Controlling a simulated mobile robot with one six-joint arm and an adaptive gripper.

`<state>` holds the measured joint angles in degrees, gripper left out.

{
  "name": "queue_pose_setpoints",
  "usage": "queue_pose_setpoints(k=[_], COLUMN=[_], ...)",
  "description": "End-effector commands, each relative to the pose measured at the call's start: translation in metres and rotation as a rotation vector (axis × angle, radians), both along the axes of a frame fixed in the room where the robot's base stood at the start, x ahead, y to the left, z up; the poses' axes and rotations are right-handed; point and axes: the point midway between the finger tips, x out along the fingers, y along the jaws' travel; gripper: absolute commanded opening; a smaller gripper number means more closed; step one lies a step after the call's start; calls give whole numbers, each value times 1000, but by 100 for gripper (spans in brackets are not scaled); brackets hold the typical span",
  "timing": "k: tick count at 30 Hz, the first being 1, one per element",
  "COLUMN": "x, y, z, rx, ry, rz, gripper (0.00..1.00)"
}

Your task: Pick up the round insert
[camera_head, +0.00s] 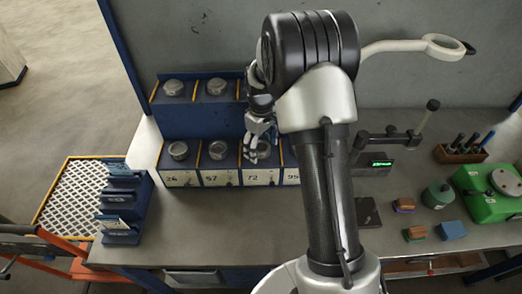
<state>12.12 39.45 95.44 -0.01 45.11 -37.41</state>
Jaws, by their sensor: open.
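Several round grey metal inserts sit in a blue two-tier rack (195,122). On the upper tier, one insert (173,87) is at the left and another (216,86) is beside it. On the lower tier, one insert (179,150) is above the label 26 and one (218,149) above the label 57. My gripper (257,151) is open and points down at the slot labelled 72. A round insert (264,149) partly shows there, at or between the fingers; I cannot tell whether they touch it. My arm hides the rack's right end, around the label 95.
Yellow dividers separate the slots. A blue card holder (124,213) stands left on the grey bench. A curved lamp (443,46) overhangs the back.

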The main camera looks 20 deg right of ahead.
Motion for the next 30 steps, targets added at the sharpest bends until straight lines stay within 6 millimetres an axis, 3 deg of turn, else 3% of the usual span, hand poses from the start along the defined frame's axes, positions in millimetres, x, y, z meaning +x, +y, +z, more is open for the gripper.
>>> queue_pose_setpoints(k=[5, 30], x=[0, 0], y=[0, 0], z=[1, 1], rx=[0, 0], ry=[0, 0], rz=[0, 0], gripper=[68, 12])
